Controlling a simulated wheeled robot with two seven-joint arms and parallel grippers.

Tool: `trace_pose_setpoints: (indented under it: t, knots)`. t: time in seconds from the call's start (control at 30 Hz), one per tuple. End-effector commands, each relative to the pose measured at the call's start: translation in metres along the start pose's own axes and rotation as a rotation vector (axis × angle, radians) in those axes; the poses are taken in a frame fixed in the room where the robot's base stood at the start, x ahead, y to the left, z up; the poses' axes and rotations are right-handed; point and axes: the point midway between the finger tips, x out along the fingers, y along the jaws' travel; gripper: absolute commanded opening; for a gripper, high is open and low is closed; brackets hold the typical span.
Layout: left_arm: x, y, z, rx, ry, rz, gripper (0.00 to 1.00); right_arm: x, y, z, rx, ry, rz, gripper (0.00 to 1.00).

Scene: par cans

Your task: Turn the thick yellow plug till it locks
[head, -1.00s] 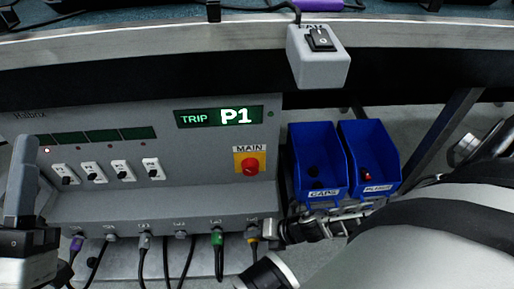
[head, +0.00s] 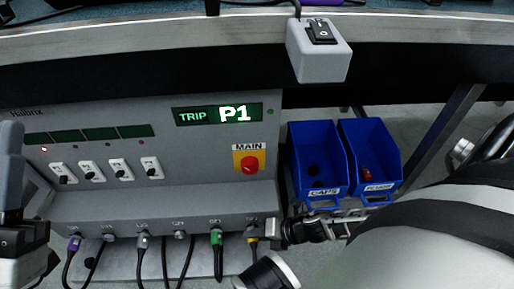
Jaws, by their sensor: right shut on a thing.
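The thick yellow plug (head: 252,231) sits at the right end of the row of sockets along the lower ledge of the grey power box. Its black cable hangs below it. My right gripper (head: 266,233) reaches in from the right and is shut on the yellow plug. The fingers partly cover the plug, so I cannot tell whether it is locked. My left gripper (head: 12,185) is at the left edge, away from the yellow plug and partly cut off. Its fingertips are not clear.
A green plug (head: 216,237), a grey plug (head: 143,241) and a purple plug (head: 73,243) share the ledge. A display (head: 217,115) reads TRIP P1 above the red main switch (head: 249,165). Blue bins (head: 318,150) stand at right. A grey switch box (head: 318,60) hangs above.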

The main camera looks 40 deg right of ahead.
Motion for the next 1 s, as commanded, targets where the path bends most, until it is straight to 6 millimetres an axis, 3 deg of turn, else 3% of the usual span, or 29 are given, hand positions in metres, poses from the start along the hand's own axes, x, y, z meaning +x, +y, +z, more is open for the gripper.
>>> trace_pose_setpoints:
  t: [0.27,0.3,0.37,0.4,0.83,0.93,1.0]
  knots:
    - [0.000,0.000,0.000,0.001,0.000,0.000,0.36,0.001,0.004,0.000,0.000,0.002,0.008,0.00]
    - [0.000,0.000,0.000,0.001,0.000,0.000,0.36,0.001,0.004,0.000,0.000,0.002,0.008,0.33]
    - [0.000,0.000,0.000,0.001,-0.001,0.000,0.36,0.001,0.003,0.000,0.000,0.002,0.008,0.50]
    - [0.000,0.000,0.000,0.001,-0.001,0.000,0.36,0.001,0.003,0.000,0.000,0.001,0.007,0.53]
    - [0.001,-0.001,-0.001,-0.001,-0.003,-0.001,0.36,-0.002,0.000,0.000,0.000,0.001,0.000,0.53]
    - [0.003,-0.003,0.001,-0.030,-0.031,-0.011,0.36,-0.011,0.001,0.000,0.002,0.001,-0.002,0.53]
    - [-0.001,-0.006,0.013,-0.102,-0.110,-0.046,0.36,-0.023,0.001,0.000,0.002,0.002,-0.003,0.53]
